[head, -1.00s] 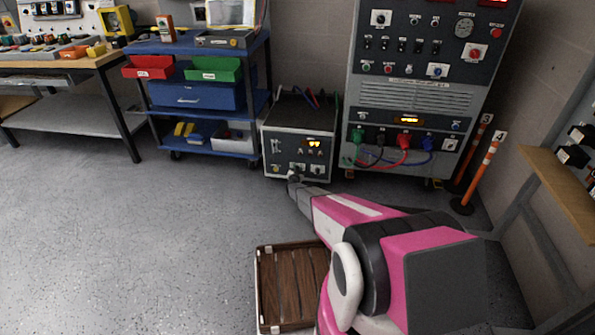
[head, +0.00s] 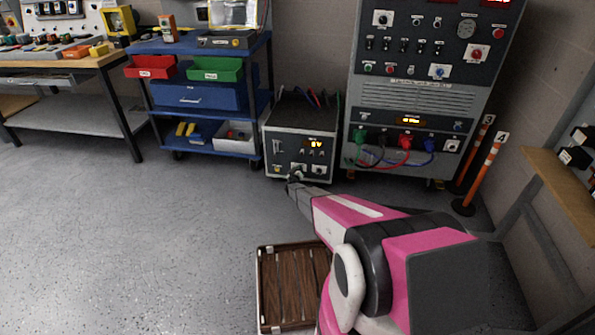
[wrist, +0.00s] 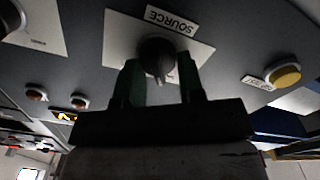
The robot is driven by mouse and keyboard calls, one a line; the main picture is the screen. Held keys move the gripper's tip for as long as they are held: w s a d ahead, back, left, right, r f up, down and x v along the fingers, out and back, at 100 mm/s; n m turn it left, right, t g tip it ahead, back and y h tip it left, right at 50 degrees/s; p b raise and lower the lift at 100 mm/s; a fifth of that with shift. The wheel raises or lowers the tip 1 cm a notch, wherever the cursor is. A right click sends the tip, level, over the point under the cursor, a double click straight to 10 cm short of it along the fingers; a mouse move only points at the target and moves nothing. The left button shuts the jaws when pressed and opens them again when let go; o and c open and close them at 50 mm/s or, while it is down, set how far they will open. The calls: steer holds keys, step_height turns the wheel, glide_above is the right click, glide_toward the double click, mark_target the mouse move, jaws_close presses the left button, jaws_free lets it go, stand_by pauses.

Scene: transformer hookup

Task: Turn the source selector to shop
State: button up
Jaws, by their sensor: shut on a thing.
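The source selector is a dark round knob (wrist: 157,52) on a pale plate under a SOURCE label (wrist: 171,19) in the wrist view. My gripper (wrist: 159,77) is shut on the knob, with one green-grey finger on each side of it. In the head view my gripper (head: 293,183) reaches the lower left front of a grey box (head: 301,142) on the floor, which has a small lit display (head: 317,143). The knob is too small and too covered there to read its position.
A yellow button (wrist: 286,76) sits beside the knob in the wrist view. A tall control cabinet (head: 415,95) with cables stands right of the box, and a blue cart (head: 205,95) left. A wooden-slatted crate (head: 262,290) lies by my arm. Floor at left is clear.

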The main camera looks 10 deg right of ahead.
steer(key=shift+n, duration=0.8)
steer(key=o, duration=0.9)
steer(key=shift+s+a, duration=0.1)
steer(key=v, duration=1)
steer(key=shift+s+a, duration=0.1)
steer(key=shift+s, duration=0.2)
